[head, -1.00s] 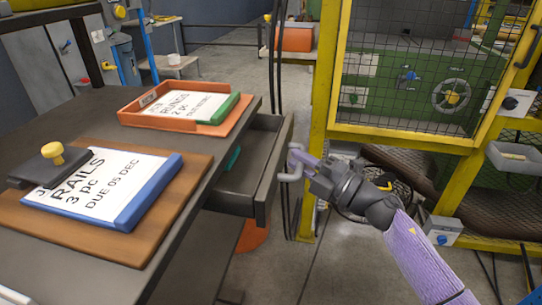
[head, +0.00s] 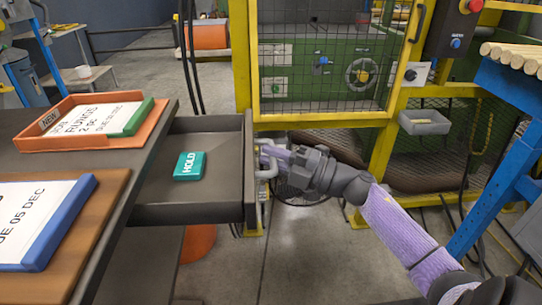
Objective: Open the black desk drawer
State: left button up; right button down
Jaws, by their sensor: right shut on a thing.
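The black desk drawer (head: 150,214) stands well out from the right side of the dark desk (head: 140,160). Its inside shows, with a teal block marked HOLD (head: 189,166) lying on its floor. A grey bar handle (head: 268,172) is on the drawer's front. My right gripper (head: 268,160) is at this handle and shut on it, its arm reaching in from the lower right. The fingertips are partly hidden by the handle. My left gripper is not in view.
An orange tray (head: 62,143) with a card and a wooden board (head: 88,232) with a blue-edged card lie on the desk. A yellow-framed mesh cage (head: 243,70) stands close behind the drawer. A blue stand (head: 492,160) with wooden rods is at right. Floor in front is clear.

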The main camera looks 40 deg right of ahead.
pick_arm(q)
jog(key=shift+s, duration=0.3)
pick_arm(e)
jog(key=c, duration=0.6)
grip_release()
pick_arm(q)
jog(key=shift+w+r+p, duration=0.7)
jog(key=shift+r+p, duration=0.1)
jog(key=shift+p, duration=0.05)
pick_arm(e)
jog(key=v, duration=1)
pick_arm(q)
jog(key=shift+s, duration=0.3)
pick_arm(e)
jog(key=shift+w+f, duration=0.1)
jog(key=shift+f, duration=0.05)
